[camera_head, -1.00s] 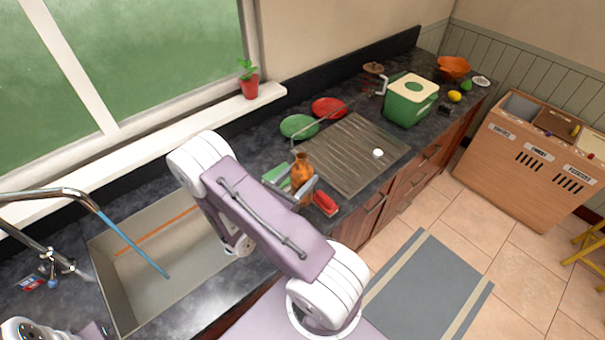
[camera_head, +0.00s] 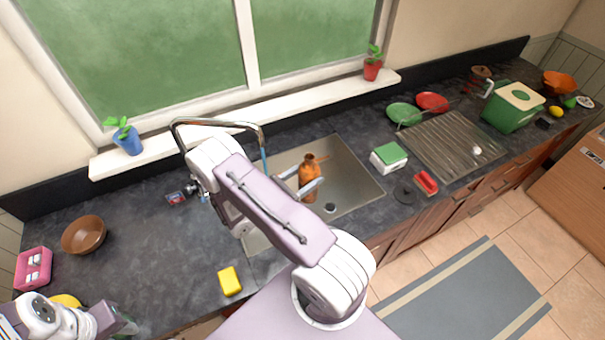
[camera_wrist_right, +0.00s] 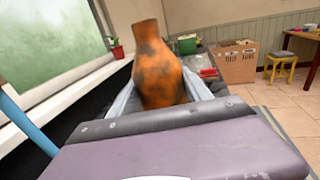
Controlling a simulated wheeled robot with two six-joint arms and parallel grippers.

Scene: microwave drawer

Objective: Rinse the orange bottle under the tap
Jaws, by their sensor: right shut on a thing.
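The orange bottle (camera_head: 309,184) has dark smudges on its side, which show clearly in the wrist view (camera_wrist_right: 158,70). My right gripper (camera_head: 312,180) is shut on it and holds it roughly upright over the steel sink (camera_head: 350,174). The silver tap (camera_head: 222,123) arches over the sink's left part. A straight blue column (camera_head: 264,155), apparently running water, comes down from its end, left of the bottle and apart from it. It also shows at the left in the wrist view (camera_wrist_right: 27,124). Part of my left arm shows at the lower left; its fingers are not visible.
Right of the sink are a green-and-white box (camera_head: 389,157), a red item (camera_head: 426,183) and a drainboard (camera_head: 452,143). A yellow sponge (camera_head: 229,281) lies near the front edge. A brown bowl (camera_head: 84,235) and pink caddy (camera_head: 34,268) stand left. The left counter's middle is clear.

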